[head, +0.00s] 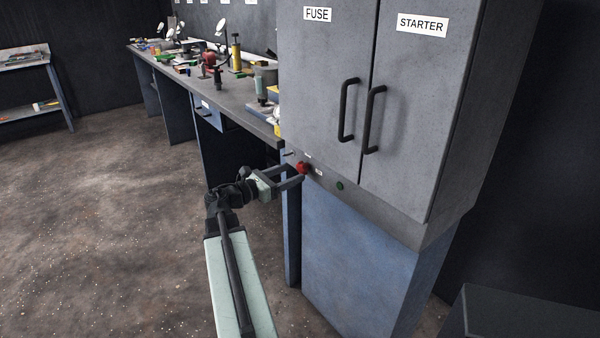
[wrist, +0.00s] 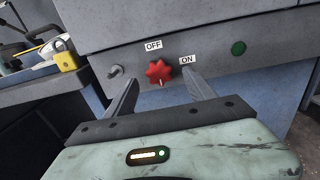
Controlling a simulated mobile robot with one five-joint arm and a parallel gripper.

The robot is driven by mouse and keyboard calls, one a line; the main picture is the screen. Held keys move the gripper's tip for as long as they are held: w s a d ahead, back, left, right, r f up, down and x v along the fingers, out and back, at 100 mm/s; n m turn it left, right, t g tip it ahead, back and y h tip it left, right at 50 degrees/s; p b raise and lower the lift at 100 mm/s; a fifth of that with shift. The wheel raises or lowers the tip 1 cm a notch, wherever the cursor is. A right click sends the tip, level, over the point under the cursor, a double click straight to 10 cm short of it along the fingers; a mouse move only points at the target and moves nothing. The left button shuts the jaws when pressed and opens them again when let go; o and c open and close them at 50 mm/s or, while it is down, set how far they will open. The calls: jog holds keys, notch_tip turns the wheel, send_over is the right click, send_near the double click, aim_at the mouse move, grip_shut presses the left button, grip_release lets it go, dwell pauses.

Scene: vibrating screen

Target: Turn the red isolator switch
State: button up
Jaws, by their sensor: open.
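The red isolator switch (wrist: 160,72) is a lobed knob on the grey panel strip below the cabinet doors. A small pale mark on it points down in the wrist view. An OFF label (wrist: 153,45) is above it and an ON label (wrist: 187,60) to its right. The switch also shows in the head view (head: 303,168), at the fingertips. My gripper (wrist: 158,88) is open, its two fingers reaching toward the panel on either side of the switch. It is empty. I cannot tell whether a finger touches the knob.
A green button (wrist: 238,48) is right of the switch, and a small grey peg (wrist: 116,71) is left of it. Two black door handles (head: 348,110) stick out above. A cluttered workbench (head: 240,110) runs to the left. A yellow padlock (wrist: 66,60) shows there.

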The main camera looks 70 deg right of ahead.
aim_at(300, 170)
jog(key=shift+x, duration=1.95)
jog(key=c, duration=1.3)
jog(key=shift+s+d, duration=0.1)
jog(key=shift+d, duration=0.05)
